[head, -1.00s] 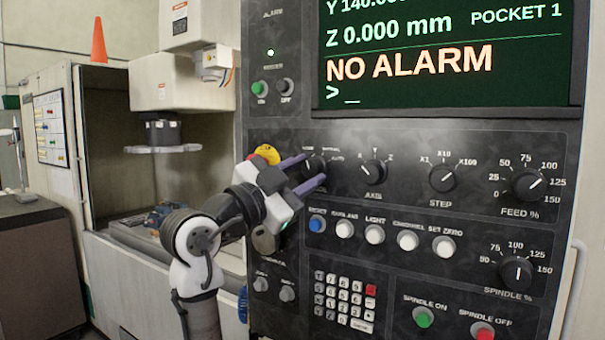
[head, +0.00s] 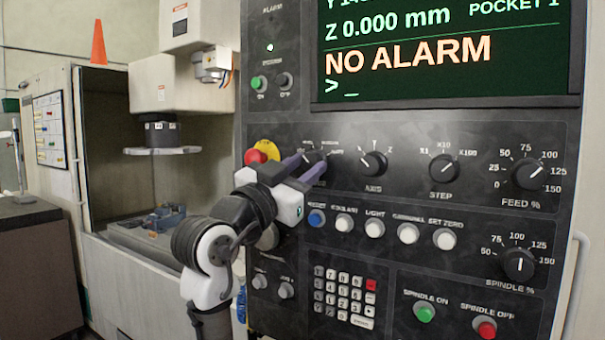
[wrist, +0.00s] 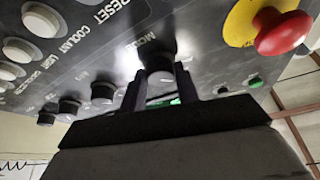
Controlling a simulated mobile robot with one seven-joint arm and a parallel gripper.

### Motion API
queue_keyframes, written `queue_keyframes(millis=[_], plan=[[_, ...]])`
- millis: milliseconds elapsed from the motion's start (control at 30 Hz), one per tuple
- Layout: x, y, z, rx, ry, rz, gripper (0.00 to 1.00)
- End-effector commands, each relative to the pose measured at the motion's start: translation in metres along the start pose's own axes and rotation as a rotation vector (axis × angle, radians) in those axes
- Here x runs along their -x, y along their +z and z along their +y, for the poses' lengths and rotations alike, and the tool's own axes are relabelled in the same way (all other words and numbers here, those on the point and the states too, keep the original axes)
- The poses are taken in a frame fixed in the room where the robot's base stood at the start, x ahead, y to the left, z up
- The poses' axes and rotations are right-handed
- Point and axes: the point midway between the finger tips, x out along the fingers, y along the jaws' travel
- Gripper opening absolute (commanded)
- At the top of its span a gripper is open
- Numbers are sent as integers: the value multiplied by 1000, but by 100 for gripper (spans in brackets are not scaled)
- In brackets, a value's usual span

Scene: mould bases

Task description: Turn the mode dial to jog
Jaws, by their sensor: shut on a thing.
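The mode dial (head: 314,157) is a black knob at the upper left of the dial row on the dark control panel. Its labels, including the jog mark, are too small or covered to read in the head view. My gripper (head: 316,162) reaches it from the lower left, with its purple fingers on either side of the knob. In the wrist view the dial (wrist: 158,62) sits between the two dark fingers (wrist: 158,82), under the word MODE. The gripper is shut on the dial. The dial's pointer is hidden, so its setting cannot be told.
A red emergency stop on a yellow base (head: 256,155) is close to the left of my gripper. The axis dial (head: 373,164) is to the right. A row of buttons, with the blue reset button (head: 316,218), lies just below. The screen reads NO ALARM.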

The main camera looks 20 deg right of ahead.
Motion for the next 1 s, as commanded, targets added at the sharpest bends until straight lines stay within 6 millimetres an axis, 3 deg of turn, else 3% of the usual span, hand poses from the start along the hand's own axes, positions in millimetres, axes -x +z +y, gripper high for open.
queue_keyframes(millis=[433,1000], plan=[[0,0,3,230,-93,-1,8],[0,0,3,270,-110,-1,8]])
